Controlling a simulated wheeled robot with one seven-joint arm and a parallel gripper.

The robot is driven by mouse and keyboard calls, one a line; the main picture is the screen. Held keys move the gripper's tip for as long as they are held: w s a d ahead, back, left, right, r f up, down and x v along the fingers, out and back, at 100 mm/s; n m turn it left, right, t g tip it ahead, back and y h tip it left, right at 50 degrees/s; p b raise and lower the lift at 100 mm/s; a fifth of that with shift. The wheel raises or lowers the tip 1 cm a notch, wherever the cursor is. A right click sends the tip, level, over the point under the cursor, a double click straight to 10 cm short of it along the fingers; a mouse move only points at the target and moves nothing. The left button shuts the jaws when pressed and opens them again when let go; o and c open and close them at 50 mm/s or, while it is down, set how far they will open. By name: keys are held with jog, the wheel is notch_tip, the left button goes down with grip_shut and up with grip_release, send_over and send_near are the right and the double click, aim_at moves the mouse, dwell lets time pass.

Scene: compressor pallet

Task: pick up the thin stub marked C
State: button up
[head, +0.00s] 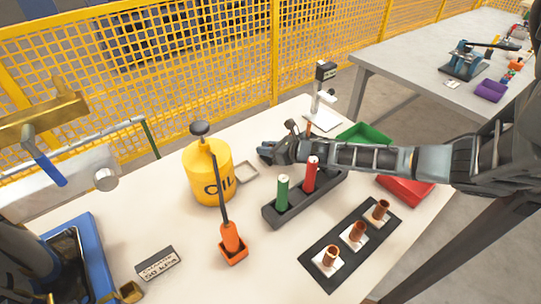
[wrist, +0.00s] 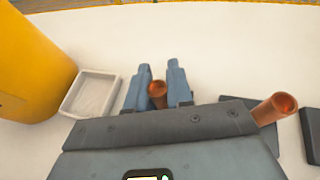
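My gripper (head: 264,151) reaches left across the table, beyond the black rack. In the wrist view a copper stub (wrist: 158,93) stands between my two fingers, its open end towards the camera. The fingers sit close on both sides of it; I cannot tell whether they touch. Its lettering is not visible. A second copper stub (wrist: 275,108) is at right in the wrist view, apart from the fingers. Three copper stubs (head: 330,255), (head: 357,231), (head: 380,210) stand on white squares on a black strip (head: 312,273); I cannot read any marks.
A yellow oil can (head: 208,175) and a shallow grey tray (wrist: 90,94) are close beside my gripper. A green bin (head: 365,135), red bin (head: 405,190) and scale-like stand (head: 323,117) are nearby.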

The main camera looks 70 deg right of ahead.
grip_shut()
jog(key=shift+r, duration=0.15)
